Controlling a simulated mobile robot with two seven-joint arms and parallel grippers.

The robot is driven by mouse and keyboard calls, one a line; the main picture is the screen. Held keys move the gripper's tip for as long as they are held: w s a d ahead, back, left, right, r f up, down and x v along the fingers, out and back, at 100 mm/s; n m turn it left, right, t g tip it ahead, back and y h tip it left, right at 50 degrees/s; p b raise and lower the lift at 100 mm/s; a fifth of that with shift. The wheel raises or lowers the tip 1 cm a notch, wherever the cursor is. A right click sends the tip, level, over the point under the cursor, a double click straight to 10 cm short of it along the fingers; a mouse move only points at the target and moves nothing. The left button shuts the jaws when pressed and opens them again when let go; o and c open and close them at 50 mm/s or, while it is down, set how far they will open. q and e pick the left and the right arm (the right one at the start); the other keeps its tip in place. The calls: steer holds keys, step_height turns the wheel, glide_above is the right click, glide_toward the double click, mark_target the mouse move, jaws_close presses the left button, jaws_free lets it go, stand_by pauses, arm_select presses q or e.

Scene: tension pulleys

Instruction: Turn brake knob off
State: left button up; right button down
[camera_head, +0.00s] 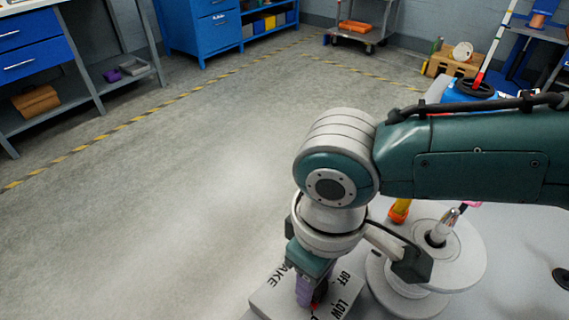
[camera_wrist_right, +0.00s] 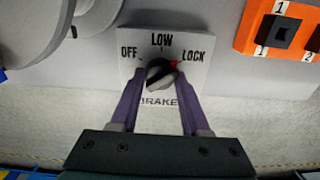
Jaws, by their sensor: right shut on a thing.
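The brake panel (camera_wrist_right: 195,85) is a pale plate marked OFF on the left, LOW at the top and LOCK on the right, with BRAKE below. The dark round brake knob (camera_wrist_right: 160,72) is at its centre. A red mark shows at the knob's right side, toward LOCK. My right gripper (camera_wrist_right: 158,78) has its purple fingers on either side of the knob and is shut on it. In the head view the right gripper (camera_head: 308,294) points down at the panel (camera_head: 340,300) and hides most of the knob. My left gripper is not in view.
White round pulleys (camera_head: 440,245) stand right of the panel on a light surface. An orange switch box (camera_wrist_right: 280,30) with numbered switches is at the upper right of the wrist view. Open floor lies to the left, with blue cabinets (camera_head: 215,30) beyond.

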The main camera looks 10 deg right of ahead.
steer(key=n+p, duration=0.1)
steer(key=n, duration=0.7)
steer(key=shift+n, duration=0.4)
steer(key=n, duration=0.2)
steer(key=shift+n, duration=0.3)
steer(key=n, duration=1)
steer(key=shift+n+b, duration=0.3)
steer(key=shift+n, duration=0.3)
steer(key=shift+c, duration=2)
jaws_free()
